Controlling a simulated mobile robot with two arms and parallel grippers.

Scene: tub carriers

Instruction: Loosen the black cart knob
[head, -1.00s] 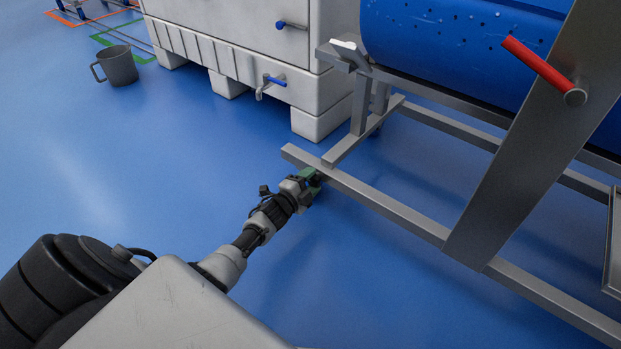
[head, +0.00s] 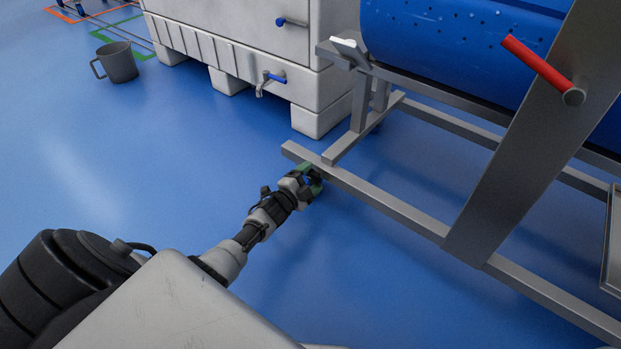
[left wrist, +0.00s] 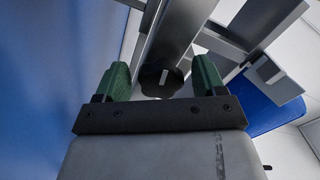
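The black cart knob (left wrist: 160,82) shows in the left wrist view, a dark lobed disc with a pale bar mark on its face. It sits by a grey metal beam of the cart frame. My left gripper (left wrist: 162,74) is open, with one green finger on each side of the knob. A gap shows between the knob and both fingers. In the head view my left gripper (head: 311,178) is low beside the near end of the cart's lower rail (head: 390,208), and the knob is hidden there. My right gripper is in neither view.
A blue drum (head: 450,50) lies on the metal cart frame, with a red handle (head: 537,62) on a slanted plate. A white tub (head: 235,55) with blue-handled valves stands behind. A grey bucket (head: 119,66) stands far left. Blue floor left of the cart is clear.

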